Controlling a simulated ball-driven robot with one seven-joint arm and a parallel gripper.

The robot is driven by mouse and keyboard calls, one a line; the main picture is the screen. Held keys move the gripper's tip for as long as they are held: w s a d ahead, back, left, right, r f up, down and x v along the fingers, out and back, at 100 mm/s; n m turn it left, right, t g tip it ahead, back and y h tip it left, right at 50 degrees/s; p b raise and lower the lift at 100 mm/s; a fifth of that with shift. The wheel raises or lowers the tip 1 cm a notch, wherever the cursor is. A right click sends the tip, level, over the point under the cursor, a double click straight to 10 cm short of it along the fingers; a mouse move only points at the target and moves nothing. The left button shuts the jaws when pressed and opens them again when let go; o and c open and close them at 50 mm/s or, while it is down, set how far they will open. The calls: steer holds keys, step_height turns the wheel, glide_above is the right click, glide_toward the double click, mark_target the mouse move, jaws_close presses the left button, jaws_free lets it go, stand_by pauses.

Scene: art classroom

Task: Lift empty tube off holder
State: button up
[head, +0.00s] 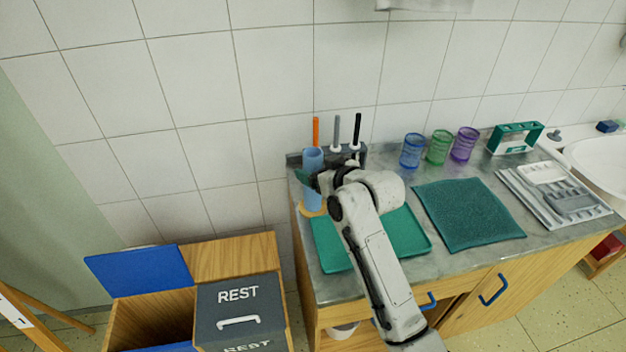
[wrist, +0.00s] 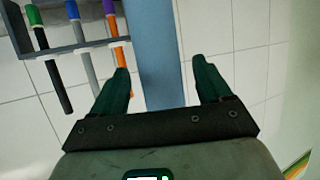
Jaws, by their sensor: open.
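The blue tube (head: 313,168) stands upright on a pale wooden holder (head: 314,211) at the left end of the counter. My gripper (head: 307,178) is at the tube's side, its teal fingertips beside the tube. In the wrist view the tube (wrist: 158,50) lies between the two open fingers of my gripper (wrist: 160,75), with a gap seen on each side. Whether the tube is empty cannot be seen. The holder is partly hidden by the tube and my arm.
Behind is a grey rack (head: 293,158) with markers, close to the tube. A green tray (head: 329,245) lies under my arm. Several mesh cups (head: 411,150) and a teal mat (head: 468,214) are to the right. Bins (head: 240,310) stand left, below the counter.

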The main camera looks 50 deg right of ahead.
steer(key=shift+x, duration=1.1)
steer(key=shift+c, duration=0.4)
steer(key=c, duration=0.9)
